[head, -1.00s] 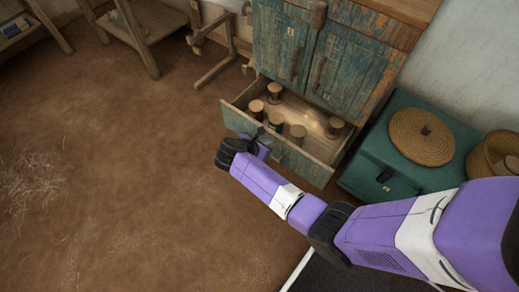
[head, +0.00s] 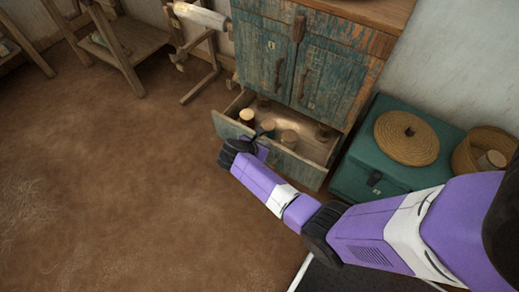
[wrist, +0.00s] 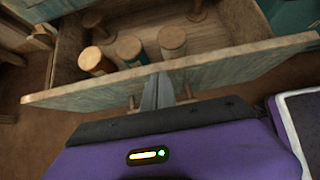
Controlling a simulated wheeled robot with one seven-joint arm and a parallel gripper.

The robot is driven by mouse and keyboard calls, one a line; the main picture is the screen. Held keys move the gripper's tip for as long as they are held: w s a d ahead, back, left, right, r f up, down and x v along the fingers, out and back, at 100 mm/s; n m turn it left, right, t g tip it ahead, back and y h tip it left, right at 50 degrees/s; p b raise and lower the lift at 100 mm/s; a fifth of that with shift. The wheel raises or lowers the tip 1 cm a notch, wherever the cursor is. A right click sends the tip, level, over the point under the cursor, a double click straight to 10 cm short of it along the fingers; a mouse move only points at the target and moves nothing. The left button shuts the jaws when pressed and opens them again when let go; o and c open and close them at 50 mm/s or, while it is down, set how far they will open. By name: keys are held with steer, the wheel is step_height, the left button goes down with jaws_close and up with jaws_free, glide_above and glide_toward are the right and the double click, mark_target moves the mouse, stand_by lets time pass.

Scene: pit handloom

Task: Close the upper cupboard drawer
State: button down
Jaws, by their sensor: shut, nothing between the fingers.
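The cupboard (head: 322,78) has worn blue-green doors. Below the doors, a wooden drawer (head: 306,169) is pulled part way out, with several thread spools standing in it. Its front board also shows in the wrist view (wrist: 230,66), running across the picture. My gripper (head: 260,136) is shut and empty at the outer side of this front, near its middle. In the wrist view the closed fingers (wrist: 158,90) overlap the front board between two small pegs; they look close against it, but contact is hard to tell. The band above the doors (head: 345,33) looks flush.
A teal chest (head: 350,180) with a round woven lid (head: 406,139) on it stands right of the drawer, close to it. A basket (head: 484,150) is further right. A wooden stand (head: 200,50) is left of the cupboard. The brown floor at left is clear.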

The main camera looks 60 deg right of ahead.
steer(key=d, duration=1.5)
steer(key=shift+w+d, duration=0.2)
steer(key=shift+w, duration=0.1)
